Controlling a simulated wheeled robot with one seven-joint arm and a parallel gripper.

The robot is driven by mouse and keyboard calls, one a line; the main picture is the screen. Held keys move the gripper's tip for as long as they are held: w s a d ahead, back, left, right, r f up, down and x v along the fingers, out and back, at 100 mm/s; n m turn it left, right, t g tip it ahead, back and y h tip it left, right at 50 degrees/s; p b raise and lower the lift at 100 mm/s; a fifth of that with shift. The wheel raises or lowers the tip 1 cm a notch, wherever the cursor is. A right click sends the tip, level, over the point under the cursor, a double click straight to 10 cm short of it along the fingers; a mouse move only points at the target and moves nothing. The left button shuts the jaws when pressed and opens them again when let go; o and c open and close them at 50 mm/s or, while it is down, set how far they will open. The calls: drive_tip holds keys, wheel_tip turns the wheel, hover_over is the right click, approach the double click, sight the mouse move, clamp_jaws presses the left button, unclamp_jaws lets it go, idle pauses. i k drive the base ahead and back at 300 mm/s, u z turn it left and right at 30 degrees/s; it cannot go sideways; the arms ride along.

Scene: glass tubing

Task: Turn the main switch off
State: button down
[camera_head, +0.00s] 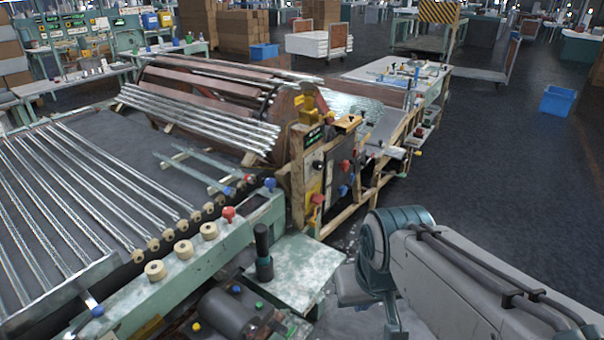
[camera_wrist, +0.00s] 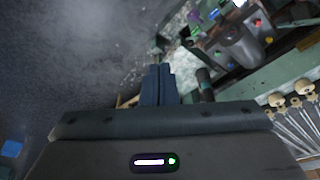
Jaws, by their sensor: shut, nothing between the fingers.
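My gripper (camera_wrist: 158,70) shows in the wrist view with its two dark blue fingers together and nothing between them. A wooden control panel (camera_head: 313,165) stands upright in the middle of the head view. It carries a green display and red, blue and black knobs; I cannot tell which control is the main switch. An upright black handle (camera_head: 263,250) stands on the green machine frame, nearer to me than the panel. A dark upright handle (camera_wrist: 205,85) also shows just right of my fingers in the wrist view, apart from them in the picture. My fingertips are not clear in the head view.
A pale green plate (camera_head: 295,268) lies beside the handle. A grey motor-like cylinder (camera_wrist: 238,45) with coloured knobs shows at upper right in the wrist view. Glass tubes (camera_head: 75,200) lie on rollers at left. Open dark floor (camera_head: 480,150) is at right, with a blue bin (camera_head: 557,101).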

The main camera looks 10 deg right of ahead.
sight(315, 198)
drive_tip(key=k, duration=1.25)
drive_tip(key=z, duration=0.75)
drive_tip(key=i, duration=1.8)
drive_tip(key=u, duration=0.6)
